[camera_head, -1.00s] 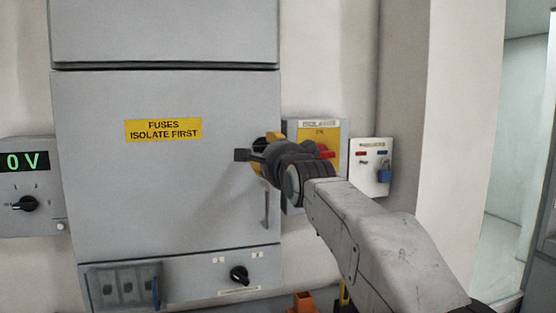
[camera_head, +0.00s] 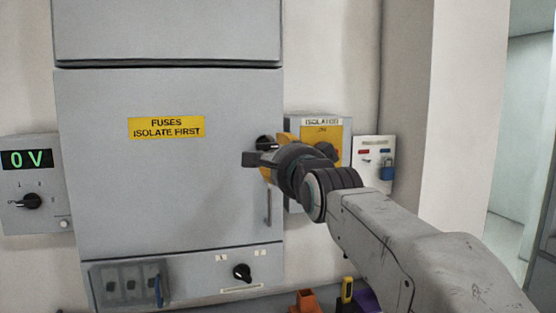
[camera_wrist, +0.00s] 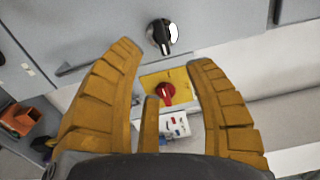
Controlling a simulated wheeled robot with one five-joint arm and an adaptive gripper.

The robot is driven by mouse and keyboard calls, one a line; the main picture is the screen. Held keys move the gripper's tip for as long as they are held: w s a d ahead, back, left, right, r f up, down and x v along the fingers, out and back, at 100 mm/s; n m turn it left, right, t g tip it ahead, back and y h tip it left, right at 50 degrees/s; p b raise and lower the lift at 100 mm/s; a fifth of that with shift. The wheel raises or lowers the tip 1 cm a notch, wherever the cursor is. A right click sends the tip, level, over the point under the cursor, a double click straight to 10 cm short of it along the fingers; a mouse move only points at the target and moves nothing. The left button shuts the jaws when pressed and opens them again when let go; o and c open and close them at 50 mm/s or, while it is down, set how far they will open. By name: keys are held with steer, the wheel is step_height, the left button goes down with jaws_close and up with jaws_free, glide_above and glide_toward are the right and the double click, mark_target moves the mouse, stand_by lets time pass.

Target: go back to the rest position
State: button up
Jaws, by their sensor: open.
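My gripper (camera_head: 264,155) is held up in front of the right edge of the grey fuse cabinet (camera_head: 150,205), with nothing in it. In the wrist view its yellow fingers (camera_wrist: 166,70) are spread wide apart. Beyond them show a red knob (camera_wrist: 166,93) on a yellow plate and a black knob (camera_wrist: 161,36) on a grey face.
A meter reading 0 V (camera_head: 28,160) is at the left. A white board with a blue padlock (camera_head: 387,172) hangs right of the isolator. Orange (camera_head: 305,301) and yellow (camera_head: 347,290) items are low at the bottom. An opening (camera_head: 515,130) is at the far right.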

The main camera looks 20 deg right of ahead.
steer(key=s+f+n+g, duration=0.3)
steer(key=f+n, duration=0.2)
steer(key=f, duration=0.4)
steer(key=s+f+n+g, duration=0.3)
steer(key=f+n+g, duration=0.15)
steer(key=f, duration=0.35)
steer(key=s+f+n+g, duration=0.25)
steer(key=f+n, duration=0.35)
steer(key=f, duration=0.3)
steer(key=s+f+n+g, duration=0.1)
steer(key=s+f, duration=0.4)
steer(key=s, duration=0.7)
steer(key=s+f+n+g, duration=0.1)
steer(key=s+f+g, duration=0.2)
steer(key=s, duration=0.9)
steer(key=shift+s+f+n, duration=0.35)
steer(key=shift+f, duration=1.35)
steer(key=shift+o, duration=0.3)
